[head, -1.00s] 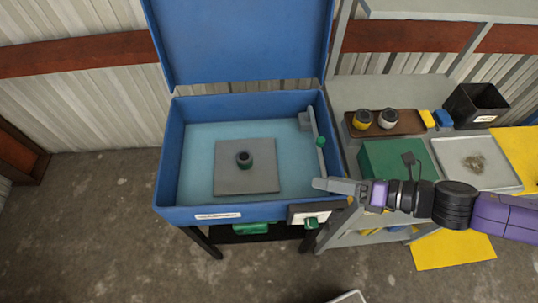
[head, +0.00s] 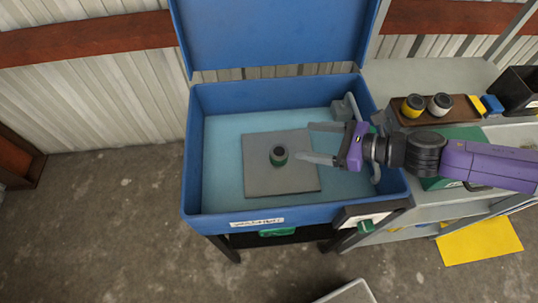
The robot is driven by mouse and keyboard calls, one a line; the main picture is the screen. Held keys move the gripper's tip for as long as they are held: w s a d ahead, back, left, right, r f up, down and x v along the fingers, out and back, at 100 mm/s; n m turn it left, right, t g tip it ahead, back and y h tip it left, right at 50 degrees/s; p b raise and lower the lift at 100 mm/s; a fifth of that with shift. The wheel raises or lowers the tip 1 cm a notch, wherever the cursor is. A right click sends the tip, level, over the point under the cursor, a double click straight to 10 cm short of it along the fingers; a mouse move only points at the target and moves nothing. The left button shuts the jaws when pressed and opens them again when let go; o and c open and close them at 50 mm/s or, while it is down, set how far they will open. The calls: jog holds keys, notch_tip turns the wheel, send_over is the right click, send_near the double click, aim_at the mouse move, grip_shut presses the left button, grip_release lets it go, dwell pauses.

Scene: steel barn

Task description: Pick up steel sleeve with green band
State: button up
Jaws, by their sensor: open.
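The steel sleeve with green band (head: 278,156) stands upright on a square grey plate (head: 262,178) inside the open blue washer basin (head: 212,209). It is dark, with green around its side. My gripper (head: 304,143) reaches in from the right over the basin. Its two grey fingers are spread apart and point left toward the sleeve. The fingertips appear just right of the sleeve, with nothing between them. I cannot tell their exact height above the plate.
The basin's raised blue lid (head: 275,35) stands at the back. A spout fixture (head: 345,108) is at the basin's right. On the bench to the right, a brown tray (head: 462,106) holds a yellow-banded sleeve (head: 413,106) and a pale-banded sleeve (head: 440,104). A black bin (head: 517,90) stands beyond.

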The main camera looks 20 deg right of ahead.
send_near(282, 152)
jog(key=shift+x, duration=0.85)
jog(key=shift+p+x, duration=0.65)
jog(key=shift+x, duration=3.1)
jog(key=shift+c, duration=0.2)
grip_shut()
jog(key=shift+r, duration=0.1)
